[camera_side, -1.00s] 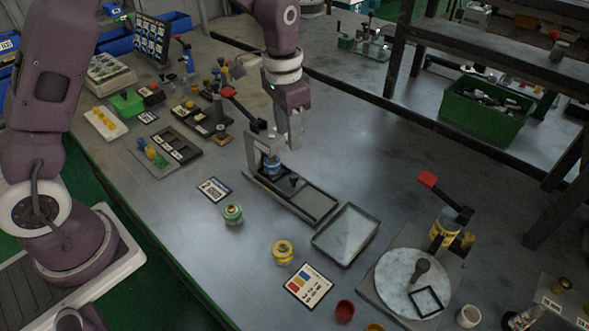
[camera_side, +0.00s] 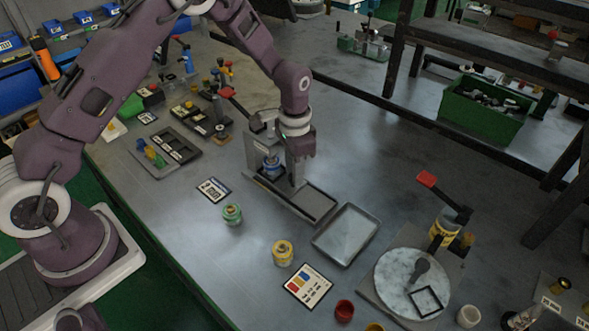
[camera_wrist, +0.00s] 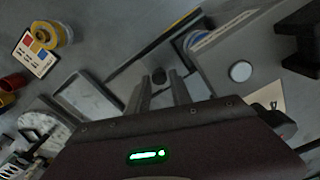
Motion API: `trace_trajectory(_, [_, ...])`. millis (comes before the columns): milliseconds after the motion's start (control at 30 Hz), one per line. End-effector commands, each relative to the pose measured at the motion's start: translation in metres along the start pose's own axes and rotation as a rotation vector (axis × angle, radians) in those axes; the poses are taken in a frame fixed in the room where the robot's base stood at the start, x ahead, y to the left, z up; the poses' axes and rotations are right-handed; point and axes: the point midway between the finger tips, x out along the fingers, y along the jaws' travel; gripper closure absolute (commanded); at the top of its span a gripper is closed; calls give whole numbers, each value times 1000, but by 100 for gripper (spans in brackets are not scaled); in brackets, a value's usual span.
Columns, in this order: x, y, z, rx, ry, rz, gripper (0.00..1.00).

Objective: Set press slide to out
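The press (camera_side: 254,150) is a grey frame with a red-tipped lever, standing at the left end of a long base. A blue-and-white part (camera_side: 271,164) sits under it; in the wrist view a blue rim (camera_wrist: 191,39) shows there. The slide track (camera_side: 316,204) runs from the press toward the lower right. My gripper (camera_side: 296,182) points down over the track, just right of the press frame. In the wrist view its two fingers are apart, and the slide's dark knob (camera_wrist: 158,75) shows between their tips. I cannot tell whether they touch it.
An empty grey tray (camera_side: 346,234) lies right of the track. A green-topped part (camera_side: 232,214), a yellow part (camera_side: 283,252) and a colour card (camera_side: 307,286) lie in front. A round plate station (camera_side: 412,282) with another red lever stands at right.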

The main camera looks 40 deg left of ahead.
Motion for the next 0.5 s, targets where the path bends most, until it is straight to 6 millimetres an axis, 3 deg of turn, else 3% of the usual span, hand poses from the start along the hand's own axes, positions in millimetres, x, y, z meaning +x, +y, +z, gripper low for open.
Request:
trace_trajectory(33, [0, 0, 0, 0, 0, 0, 86])
trace_trajectory(100, [0, 0, 0, 0, 0, 0, 100])
trace_trajectory(500, [-1, 0, 0, 0, 0, 0, 100])
